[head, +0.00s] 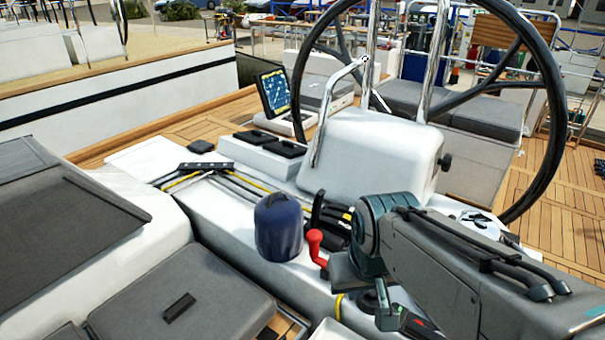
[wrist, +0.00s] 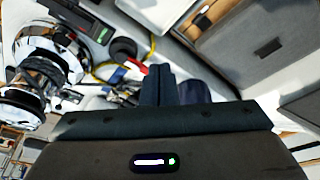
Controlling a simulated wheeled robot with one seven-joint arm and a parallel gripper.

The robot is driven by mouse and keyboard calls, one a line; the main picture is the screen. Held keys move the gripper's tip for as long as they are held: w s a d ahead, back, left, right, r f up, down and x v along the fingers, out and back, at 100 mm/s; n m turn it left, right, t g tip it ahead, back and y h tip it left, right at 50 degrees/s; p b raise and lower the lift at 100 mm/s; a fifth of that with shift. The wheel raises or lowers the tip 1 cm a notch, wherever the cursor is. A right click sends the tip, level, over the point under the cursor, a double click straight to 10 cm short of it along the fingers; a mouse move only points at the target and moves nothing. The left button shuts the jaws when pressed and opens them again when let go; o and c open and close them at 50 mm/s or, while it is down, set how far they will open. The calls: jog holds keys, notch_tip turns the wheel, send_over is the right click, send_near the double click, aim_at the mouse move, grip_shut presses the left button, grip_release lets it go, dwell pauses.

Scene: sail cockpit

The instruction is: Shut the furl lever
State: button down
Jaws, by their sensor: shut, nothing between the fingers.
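A lever with a red handle (head: 315,243), which looks like the furl lever, stands on the white cockpit side between the blue-covered winch and my arm. Its knob is up in the head view; its base is partly hidden. In the wrist view, a small red part (wrist: 137,66) shows just left of my fingertips. My gripper (wrist: 158,84) is shut and empty, its fingers together. It appears close to the red part, but I cannot tell whether they touch. In the head view my arm comes in from the right and its wrist hides the fingertips.
The blue-covered winch (head: 278,226) stands left of the lever. Black clutch levers (head: 325,212) sit behind it. The steering wheel (head: 553,120) and white pedestal (head: 375,150) rise behind. A bare chrome winch (wrist: 40,65) shows left in the wrist view. A grey cushion (head: 180,305) lies front left.

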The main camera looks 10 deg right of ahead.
jog(key=w+r+n+p, duration=0.15)
jog(key=w+r, duration=0.25)
jog(key=w, duration=0.5)
jog(key=w+a+r+n+g+p, duration=0.15)
jog(key=w+r, duration=0.25)
jog(key=w, duration=0.5)
jog(key=w+d+r+n+p, duration=0.15)
jog(key=w+r, duration=0.25)
jog(key=w, duration=0.5)
jog(key=w+a+f+n+p, duration=0.2)
jog(key=w+p, duration=0.2)
jog(key=w, duration=0.9)
jog(key=w+a+f+n+g+p, duration=0.1)
jog(key=w+f+n+g+p, duration=0.1)
jog(key=w+f, duration=0.5)
notch_tip(320, 180, down, 2)
jog(key=shift+f+h+p, duration=0.1)
jog(key=shift+h+p, duration=0.2)
jog(key=shift+n, duration=0.25)
